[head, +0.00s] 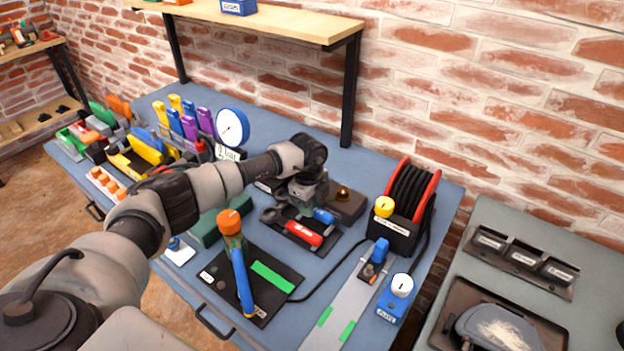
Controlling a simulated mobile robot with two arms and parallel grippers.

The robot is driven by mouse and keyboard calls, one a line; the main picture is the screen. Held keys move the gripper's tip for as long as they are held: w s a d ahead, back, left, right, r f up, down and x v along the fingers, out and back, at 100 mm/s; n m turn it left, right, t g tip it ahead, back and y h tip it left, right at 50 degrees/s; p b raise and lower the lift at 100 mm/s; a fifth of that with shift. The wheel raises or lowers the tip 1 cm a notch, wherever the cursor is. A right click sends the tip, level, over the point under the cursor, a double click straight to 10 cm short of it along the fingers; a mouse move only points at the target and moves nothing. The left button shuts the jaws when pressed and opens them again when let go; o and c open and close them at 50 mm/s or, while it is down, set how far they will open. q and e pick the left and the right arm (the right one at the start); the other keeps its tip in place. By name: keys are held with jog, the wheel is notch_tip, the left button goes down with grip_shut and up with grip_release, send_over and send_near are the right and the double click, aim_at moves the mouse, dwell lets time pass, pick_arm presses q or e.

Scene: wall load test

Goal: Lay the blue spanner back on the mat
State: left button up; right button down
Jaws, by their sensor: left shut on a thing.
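My left gripper (312,197) reaches over the workbench and is shut on the blue spanner (324,216), whose blue handle shows just below the jaws. The jaws hide the rest of this spanner. The dark mat (278,230) lies under and in front of the gripper. A red-handled spanner (303,232) lies on the mat, with a grey metal head (268,214) showing to its left. I cannot tell whether the blue spanner touches the mat. My right gripper is not in view.
A cable reel (411,192) stands to the right of the mat. A brown block (345,204) is close behind the gripper. A round gauge (232,126) and several coloured tools stand at left.

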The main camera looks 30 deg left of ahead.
pick_arm(q)
jog(key=shift+f, duration=0.15)
jog(key=shift+f+b, duration=0.65)
jog(key=shift+f, duration=0.25)
jog(key=shift+f, duration=0.15)
jog(key=o, duration=1.1)
jog(key=shift+c, duration=0.2)
jog(key=shift+o, duration=0.4)
jog(key=shift+o, duration=1.1)
jog(key=shift+s, duration=0.1)
jog(key=shift+r, duration=0.25)
